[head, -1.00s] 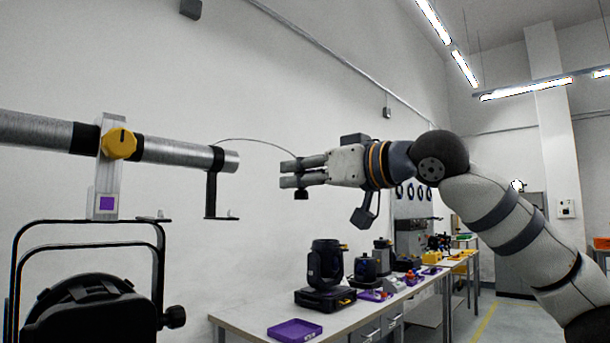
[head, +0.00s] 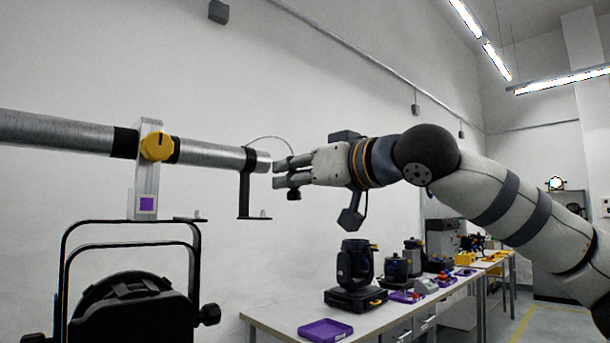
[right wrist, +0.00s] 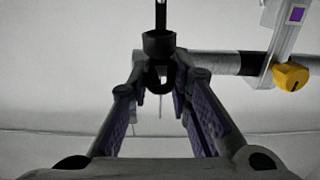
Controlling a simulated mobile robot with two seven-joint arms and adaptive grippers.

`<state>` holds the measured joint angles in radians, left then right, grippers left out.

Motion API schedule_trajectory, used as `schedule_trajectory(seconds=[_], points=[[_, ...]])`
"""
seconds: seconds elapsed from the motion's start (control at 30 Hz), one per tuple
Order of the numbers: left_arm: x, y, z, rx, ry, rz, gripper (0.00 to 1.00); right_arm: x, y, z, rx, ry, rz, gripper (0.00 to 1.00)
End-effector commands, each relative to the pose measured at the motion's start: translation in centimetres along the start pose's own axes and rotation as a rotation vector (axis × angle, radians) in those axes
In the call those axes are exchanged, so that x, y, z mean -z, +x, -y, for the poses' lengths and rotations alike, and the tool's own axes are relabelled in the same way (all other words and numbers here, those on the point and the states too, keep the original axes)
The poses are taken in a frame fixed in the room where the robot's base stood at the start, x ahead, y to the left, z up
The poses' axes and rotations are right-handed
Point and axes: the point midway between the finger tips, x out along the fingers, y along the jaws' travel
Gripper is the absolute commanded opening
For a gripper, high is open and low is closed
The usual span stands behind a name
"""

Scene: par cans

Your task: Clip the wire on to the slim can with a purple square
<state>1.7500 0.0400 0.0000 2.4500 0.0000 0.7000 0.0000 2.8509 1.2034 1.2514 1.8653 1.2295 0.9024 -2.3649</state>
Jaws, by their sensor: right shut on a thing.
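The slim can with a purple square is a black lamp can (head: 135,305) in a yoke at the lower left, partly cut off. Its clamp (head: 147,185) bears the purple square (head: 147,204) and a yellow knob, and sits on a horizontal metal pipe. The thin wire (head: 268,138) arches from behind the pipe's end to my right gripper (head: 277,175). That gripper is shut on the wire's dark end piece, which shows between the fingers in the right wrist view (right wrist: 160,45). The fingertips are close to the pipe's end; whether they touch is unclear. My left gripper is out of view.
A black bracket (head: 245,185) hangs from the pipe (head: 215,153) near its right end, just left of my fingertips. A bench (head: 285,318) below holds a purple tray (head: 325,329) and a black moving-head lamp (head: 356,265).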

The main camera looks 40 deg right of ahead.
Motion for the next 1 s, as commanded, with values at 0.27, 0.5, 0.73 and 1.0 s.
schedule_trajectory(seconds=[0.27,0.5,0.73,1.0], points=[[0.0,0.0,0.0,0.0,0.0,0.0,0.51,-0.1,1.0,1.5,0.0,-0.002,0.001,0.0],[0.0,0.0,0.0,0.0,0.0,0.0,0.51,-0.1,1.9,2.8,0.0,-0.002,-0.001,0.0],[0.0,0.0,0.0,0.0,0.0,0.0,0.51,-0.1,2.8,4.0,0.0,-0.001,0.0,0.0],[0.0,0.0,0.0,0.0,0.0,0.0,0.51,-0.2,3.8,5.5,0.001,-0.001,0.0,0.0]])
